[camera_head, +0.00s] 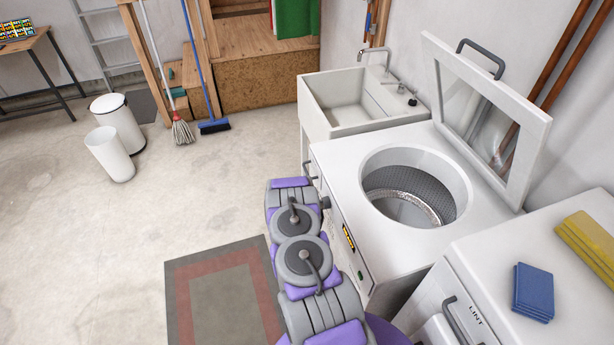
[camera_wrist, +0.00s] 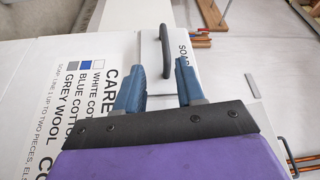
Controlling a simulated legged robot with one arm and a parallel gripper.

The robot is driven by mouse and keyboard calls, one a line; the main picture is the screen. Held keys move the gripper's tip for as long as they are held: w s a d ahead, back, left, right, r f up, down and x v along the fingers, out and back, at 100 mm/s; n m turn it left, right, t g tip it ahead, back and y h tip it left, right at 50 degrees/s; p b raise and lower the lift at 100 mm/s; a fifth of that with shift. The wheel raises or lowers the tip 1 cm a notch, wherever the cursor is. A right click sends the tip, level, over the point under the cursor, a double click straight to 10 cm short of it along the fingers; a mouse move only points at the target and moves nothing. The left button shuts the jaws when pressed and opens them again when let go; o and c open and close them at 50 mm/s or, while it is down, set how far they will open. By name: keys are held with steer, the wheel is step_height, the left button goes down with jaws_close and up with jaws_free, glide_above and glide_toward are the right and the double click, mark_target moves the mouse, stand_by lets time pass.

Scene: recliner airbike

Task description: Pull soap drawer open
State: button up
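The white washing machine (camera_head: 335,180) stands right of centre in the head view, with its round top opening showing. The dark soap drawer handle (camera_head: 310,172) is on its front near the upper left corner. In the wrist view the handle (camera_wrist: 164,50) stands out from a white panel beside the partly hidden word "SOAP". My gripper (camera_wrist: 160,68) is open, with its two blue fingers apart. The handle appears between the fingertips, with gaps on both sides. I cannot tell whether it is between them in depth. In the head view my arm largely hides my gripper.
The machine's framed lid (camera_head: 490,110) is up. A sink (camera_head: 355,105) adjoins it behind. A second machine (camera_head: 540,260) at right carries blue (camera_head: 534,292) and yellow cloths (camera_head: 590,240). A mat (camera_head: 225,295) lies on the floor. The floor at left is largely clear.

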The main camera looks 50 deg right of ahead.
mark_target(306, 170)
steer(key=b+x, duration=0.1)
steer(key=x, duration=0.9)
steer(key=shift+w+d, duration=0.25)
steer(key=shift+w, duration=0.1)
steer(key=shift+a+r, duration=0.4)
steer(key=shift+a, duration=0.2)
steer(key=shift+c, duration=0.2)
steer(key=shift+a, duration=0.2)
steer(key=shift+c, duration=0.7)
steer(key=shift+d, duration=0.1)
steer(key=c, duration=0.3)
steer(key=shift+d+f, duration=0.1)
steer(key=shift+d, duration=0.15)
jaws_close()
